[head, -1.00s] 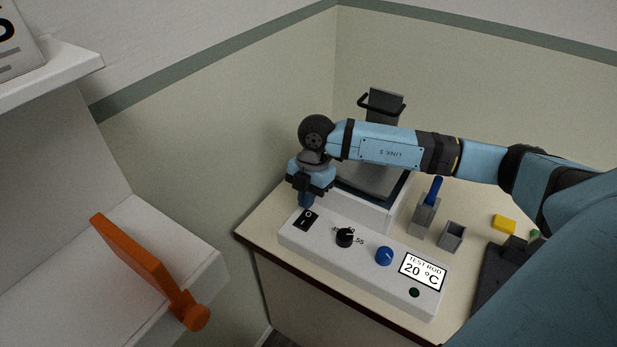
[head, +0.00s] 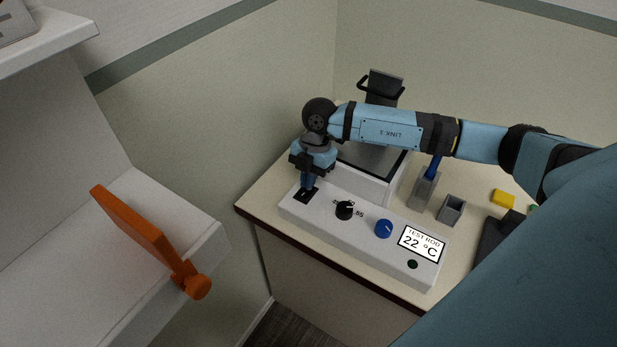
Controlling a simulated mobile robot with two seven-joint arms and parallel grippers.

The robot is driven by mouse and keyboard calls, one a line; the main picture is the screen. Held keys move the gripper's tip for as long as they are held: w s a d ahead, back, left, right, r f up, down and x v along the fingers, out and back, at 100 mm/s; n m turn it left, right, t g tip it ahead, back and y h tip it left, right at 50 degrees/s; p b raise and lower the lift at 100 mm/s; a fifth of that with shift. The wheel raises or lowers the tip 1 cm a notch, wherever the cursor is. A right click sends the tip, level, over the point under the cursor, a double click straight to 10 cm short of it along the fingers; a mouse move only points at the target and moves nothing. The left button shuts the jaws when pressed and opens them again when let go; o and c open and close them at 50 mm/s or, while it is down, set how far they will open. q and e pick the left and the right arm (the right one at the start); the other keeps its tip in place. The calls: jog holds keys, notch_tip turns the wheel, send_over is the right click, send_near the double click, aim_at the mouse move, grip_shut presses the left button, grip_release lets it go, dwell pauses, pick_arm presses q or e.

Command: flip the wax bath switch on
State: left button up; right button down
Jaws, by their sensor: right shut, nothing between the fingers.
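The wax bath (head: 365,188) is a white box with a dark rim on the corner counter, with a white control panel (head: 325,216) along its front. The black rocker switch (head: 306,197) is at the panel's left end. My right gripper (head: 307,187) is shut and empty, pointing down with its fingertips at the switch and covering part of it. I cannot tell whether they touch or which way the rocker is tilted. The panel's display (head: 421,243) reads TEST ROD 22 °C. My left gripper is not in view.
A black knob (head: 345,210) and a blue knob (head: 383,228) are on the panel. Grey holders (head: 451,209), one with a blue-handled tool (head: 434,166), and a yellow block (head: 503,198) stand to the right. An orange object (head: 150,243) lies on the white shelf at left.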

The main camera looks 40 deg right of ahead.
jog(key=shift+s+a, duration=0.1)
jog(key=shift+s+a+r+p, duration=0.2)
jog(key=shift+a+r+p, duration=0.1)
jog(key=shift+a+p, duration=0.3)
jog(key=b+v, duration=0.1)
jog(key=v, duration=1.3)
jog(key=shift+a, duration=0.1)
